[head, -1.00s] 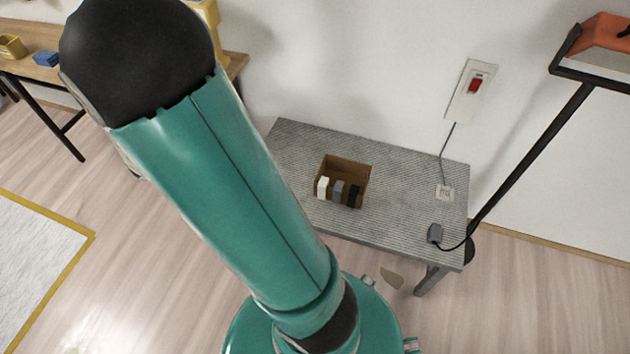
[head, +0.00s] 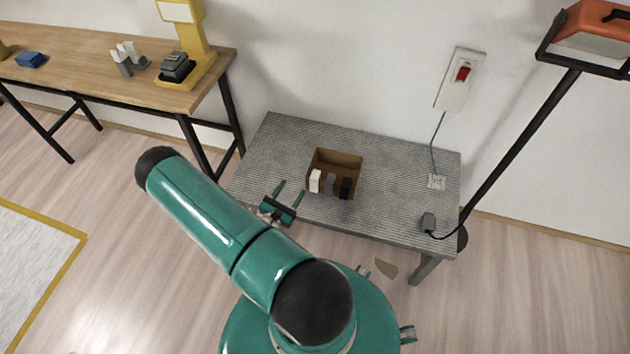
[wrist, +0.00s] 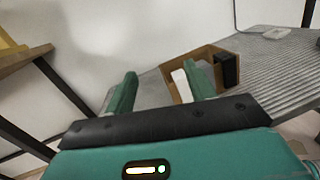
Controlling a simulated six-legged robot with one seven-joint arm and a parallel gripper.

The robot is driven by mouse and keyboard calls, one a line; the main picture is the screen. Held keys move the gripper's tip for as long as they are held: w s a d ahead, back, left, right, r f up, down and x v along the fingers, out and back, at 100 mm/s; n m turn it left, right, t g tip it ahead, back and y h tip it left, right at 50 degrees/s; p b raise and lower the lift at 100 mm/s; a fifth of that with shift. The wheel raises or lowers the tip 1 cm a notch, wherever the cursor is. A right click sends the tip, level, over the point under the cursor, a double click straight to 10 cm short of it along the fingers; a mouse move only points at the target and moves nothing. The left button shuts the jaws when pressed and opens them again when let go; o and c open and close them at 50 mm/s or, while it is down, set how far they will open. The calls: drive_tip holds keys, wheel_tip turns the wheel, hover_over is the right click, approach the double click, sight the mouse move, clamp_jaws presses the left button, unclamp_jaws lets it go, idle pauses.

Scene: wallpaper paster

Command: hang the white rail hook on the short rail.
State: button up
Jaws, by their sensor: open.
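The white rail hook appears to be the white piece (head: 315,181) at the left of an open brown box (head: 347,160) on the grey ribbed table. A grey piece (head: 330,184) and a black piece (head: 345,188) stand beside it. My gripper (head: 291,188) is open and empty, left of the box and apart from it. In the wrist view the white piece (wrist: 181,86) shows between my fingers (wrist: 160,75), close to the right finger, which hides part of the box. I cannot make out the short rail in either view.
A wooden bench (head: 100,80) stands at the left with a yellow stand (head: 195,50). A red-switch panel (head: 461,80) is on the wall. A black pole (head: 520,145) stands at the right.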

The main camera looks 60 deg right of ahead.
sight(313, 181)
drive_tip(key=s+f+n+t+y, duration=0.1)
drive_tip(key=s+f+n+t, duration=0.25)
drive_tip(key=f, duration=0.45)
drive_tip(key=d, duration=0.8)
drive_tip(key=w+d, duration=0.1)
drive_tip(key=d, duration=0.4)
drive_tip(key=shift+w+r, duration=0.1)
drive_tip(key=shift+r, duration=0.05)
drive_tip(key=c, duration=1)
drive_tip(key=shift+c, duration=0.2)
